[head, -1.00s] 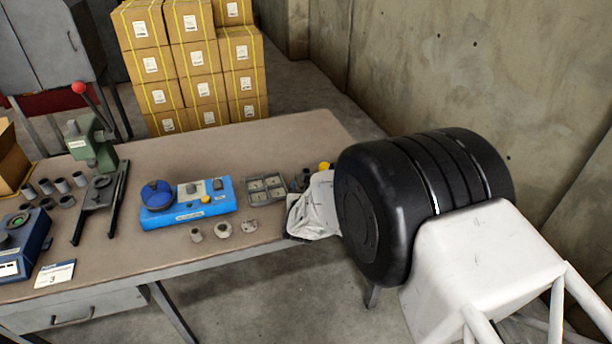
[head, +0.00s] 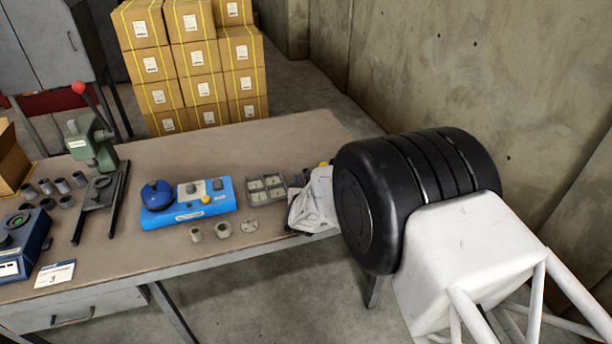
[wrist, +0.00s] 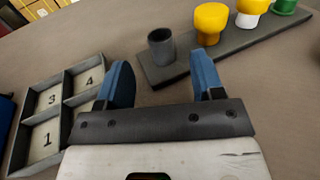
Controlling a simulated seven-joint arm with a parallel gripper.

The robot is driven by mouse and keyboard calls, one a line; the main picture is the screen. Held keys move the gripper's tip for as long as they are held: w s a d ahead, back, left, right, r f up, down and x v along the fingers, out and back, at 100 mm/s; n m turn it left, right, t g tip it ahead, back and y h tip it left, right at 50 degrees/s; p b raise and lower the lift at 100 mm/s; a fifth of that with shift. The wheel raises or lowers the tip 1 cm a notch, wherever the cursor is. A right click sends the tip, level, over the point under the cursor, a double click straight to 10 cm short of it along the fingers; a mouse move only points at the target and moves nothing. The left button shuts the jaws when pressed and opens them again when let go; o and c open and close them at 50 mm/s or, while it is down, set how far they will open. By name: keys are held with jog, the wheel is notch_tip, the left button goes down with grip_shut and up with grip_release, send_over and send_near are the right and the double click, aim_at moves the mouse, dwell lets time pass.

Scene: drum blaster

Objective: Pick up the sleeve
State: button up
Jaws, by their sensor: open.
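A grey hollow sleeve (wrist: 161,48) stands upright at the left end of a dark strip (wrist: 225,45) in the wrist view. Its open top shows. My gripper (wrist: 162,78) has two blue fingers spread apart, with nothing between them. The sleeve appears ahead of the gap between the fingertips, apart from both. In the head view my gripper's white body (head: 314,203) is at the table's right end. My arm hides its fingers and most of the strip there. More grey cylinders (head: 62,185) stand at the table's left.
On the strip, yellow pieces (wrist: 211,20) and a green piece (wrist: 284,5) stand right of the sleeve. A numbered compartment tray (wrist: 60,72) lies left of my fingers. A blue device (head: 186,203) and small round parts (head: 223,230) lie farther left on the table (head: 250,145).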

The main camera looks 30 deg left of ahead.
jog(key=shift+w, duration=0.1)
jog(key=shift+x, duration=2.5)
jog(key=c, duration=1)
